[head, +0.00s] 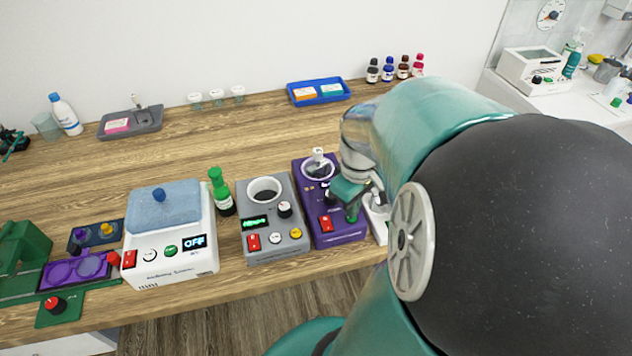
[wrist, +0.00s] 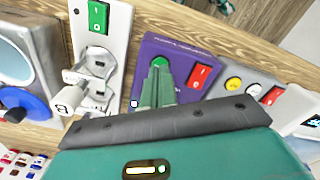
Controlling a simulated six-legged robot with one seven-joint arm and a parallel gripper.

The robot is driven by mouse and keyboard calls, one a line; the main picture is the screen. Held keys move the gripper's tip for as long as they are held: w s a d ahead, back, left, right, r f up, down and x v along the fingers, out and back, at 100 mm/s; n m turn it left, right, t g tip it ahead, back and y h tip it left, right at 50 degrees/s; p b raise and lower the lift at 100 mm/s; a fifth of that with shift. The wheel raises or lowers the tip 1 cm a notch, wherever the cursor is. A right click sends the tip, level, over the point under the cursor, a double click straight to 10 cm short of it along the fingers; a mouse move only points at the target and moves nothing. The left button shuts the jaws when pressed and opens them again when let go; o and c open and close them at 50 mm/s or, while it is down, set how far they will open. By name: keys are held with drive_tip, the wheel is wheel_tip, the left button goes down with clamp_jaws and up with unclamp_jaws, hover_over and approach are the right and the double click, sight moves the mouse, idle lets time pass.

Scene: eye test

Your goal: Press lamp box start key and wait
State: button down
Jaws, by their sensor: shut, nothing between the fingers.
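A purple box (head: 340,236) stands near the front of the wooden bench; I take it for the lamp box, but its lettering is too small to read. It has a round well on top and a red rocker switch (head: 326,223). In the wrist view, the box (wrist: 182,48) shows a round green key (wrist: 160,62) beside the red switch (wrist: 200,76). My gripper (head: 352,216) is shut and empty, pointing down over the box's front. In the wrist view, its green fingertips (wrist: 160,72) overlap the key's edge; I cannot tell whether they touch it.
A grey box (head: 270,221) with a display stands close on the left of the purple box. A white device (head: 171,262) reading OFF stands further left. A white unit with a green switch (wrist: 98,17) sits close on the other side. The bench behind is mostly clear.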

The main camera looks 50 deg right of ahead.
drive_tip(key=shift+f, duration=0.5)
idle(0.3)
drive_tip(key=shift+r, duration=0.1)
wheel_tip(320, 180, up, 8)
idle(1.0)
idle(0.4)
drive_tip(key=w+a+r+t, duration=0.2)
drive_tip(key=w+a, duration=0.1)
drive_tip(key=a, duration=0.9)
drive_tip(key=w+a+r+t, duration=0.3)
drive_tip(key=w+a, duration=0.1)
drive_tip(key=a, duration=0.9)
drive_tip(key=shift+t, duration=0.3)
idle(2.5)
